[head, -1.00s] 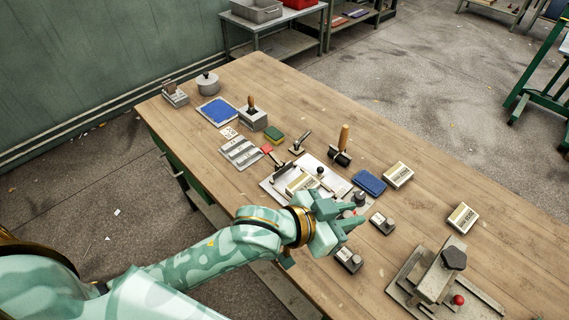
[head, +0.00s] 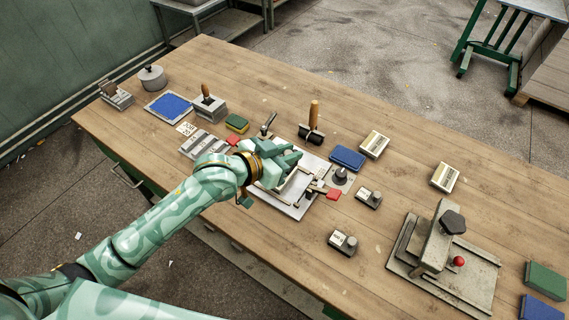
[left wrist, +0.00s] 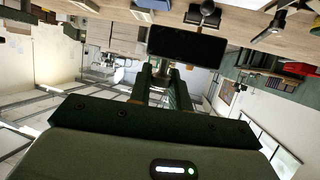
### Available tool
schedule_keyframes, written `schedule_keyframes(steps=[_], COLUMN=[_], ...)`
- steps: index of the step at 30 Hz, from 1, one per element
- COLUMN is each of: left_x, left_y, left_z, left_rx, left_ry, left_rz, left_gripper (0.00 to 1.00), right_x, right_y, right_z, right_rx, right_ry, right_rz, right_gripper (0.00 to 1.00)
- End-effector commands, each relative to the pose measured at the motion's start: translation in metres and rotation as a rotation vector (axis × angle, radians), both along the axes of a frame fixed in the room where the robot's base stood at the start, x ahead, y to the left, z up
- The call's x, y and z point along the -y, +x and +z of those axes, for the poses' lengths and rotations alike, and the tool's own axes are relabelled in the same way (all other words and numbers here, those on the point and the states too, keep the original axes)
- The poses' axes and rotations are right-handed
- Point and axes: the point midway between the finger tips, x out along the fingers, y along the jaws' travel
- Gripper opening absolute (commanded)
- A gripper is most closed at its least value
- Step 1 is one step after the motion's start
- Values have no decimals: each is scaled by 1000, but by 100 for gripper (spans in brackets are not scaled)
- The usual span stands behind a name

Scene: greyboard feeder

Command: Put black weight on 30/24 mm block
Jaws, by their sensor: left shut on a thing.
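A dark, round, knobbed piece (head: 341,175), which looks like the black weight, stands on a small grey plate right of the white board. Two small grey blocks with pale labels stand on the table, one at the right (head: 369,198) and one nearer the front (head: 343,242). Their print is too small to read, so I cannot tell which is 30/24 mm. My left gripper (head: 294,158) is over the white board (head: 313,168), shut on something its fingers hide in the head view. In the left wrist view a dark flat piece (left wrist: 187,45) shows at the fingertips. My right gripper is out of view.
A press-like fixture (head: 438,250) is at the right. The table is free between it and the blocks.

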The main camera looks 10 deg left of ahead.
Motion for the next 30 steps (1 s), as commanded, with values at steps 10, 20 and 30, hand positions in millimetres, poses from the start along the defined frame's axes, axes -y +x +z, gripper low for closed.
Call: schedule_keyframes(steps=[10,20,30], left_x=[-11,-13,-13], left_y=[23,27,27], left_z=[-28,-64,-67], left_rx=[5,5,6], left_ry=[-1,-3,-2], left_rz=[0,1,1], left_gripper=[0,0,0], right_x=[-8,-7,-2], right_y=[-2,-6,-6], right_z=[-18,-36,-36], right_rx=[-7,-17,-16], right_ry=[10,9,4], right_rz=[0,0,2], right_gripper=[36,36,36])
